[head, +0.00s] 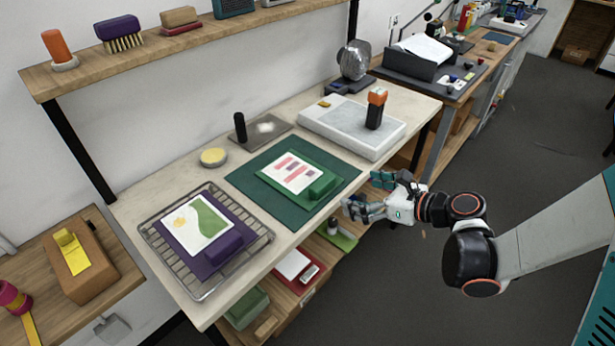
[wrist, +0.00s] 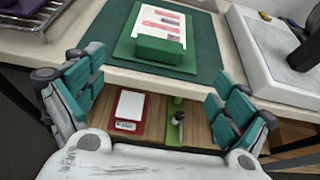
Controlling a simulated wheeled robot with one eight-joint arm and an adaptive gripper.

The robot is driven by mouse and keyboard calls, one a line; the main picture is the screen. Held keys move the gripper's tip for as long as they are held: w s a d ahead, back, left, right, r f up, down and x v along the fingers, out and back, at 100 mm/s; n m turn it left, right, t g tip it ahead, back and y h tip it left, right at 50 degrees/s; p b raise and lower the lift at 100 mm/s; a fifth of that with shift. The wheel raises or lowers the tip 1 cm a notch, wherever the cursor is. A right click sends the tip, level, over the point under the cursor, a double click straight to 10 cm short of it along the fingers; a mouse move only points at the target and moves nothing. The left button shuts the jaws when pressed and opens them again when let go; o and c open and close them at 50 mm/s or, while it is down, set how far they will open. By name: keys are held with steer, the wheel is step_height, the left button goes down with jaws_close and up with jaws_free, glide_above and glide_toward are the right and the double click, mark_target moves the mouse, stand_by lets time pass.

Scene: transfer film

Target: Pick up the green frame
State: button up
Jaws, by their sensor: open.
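The green frame (head: 316,194) lies flat on a dark green mat (head: 251,172) in the middle of the table. It holds a white sheet with pink and red marks and has a raised green block at its near end. It also shows in the wrist view (wrist: 160,52), at the top middle. My gripper (head: 366,194) is open and empty, just off the table's front edge, to the right of the frame. In the wrist view my gripper's fingers (wrist: 150,95) are spread wide left and right, with the frame ahead and apart from them.
A purple frame (head: 234,246) lies on a wire rack (head: 206,297) at left. A white slab (head: 330,133) with an orange-topped tool (head: 375,112) stands at right. A yellow round (head: 213,157) is behind the mat. The lower shelf holds a red frame (head: 297,267). An upper shelf (head: 150,49) runs behind.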

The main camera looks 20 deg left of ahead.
mark_target(326, 184)
steer(key=b+x, duration=0.4)
steer(key=x, duration=0.9)
steer(key=shift+w+a, duration=0.1)
steer(key=shift+a, duration=0.05)
steer(key=c, duration=1.2)
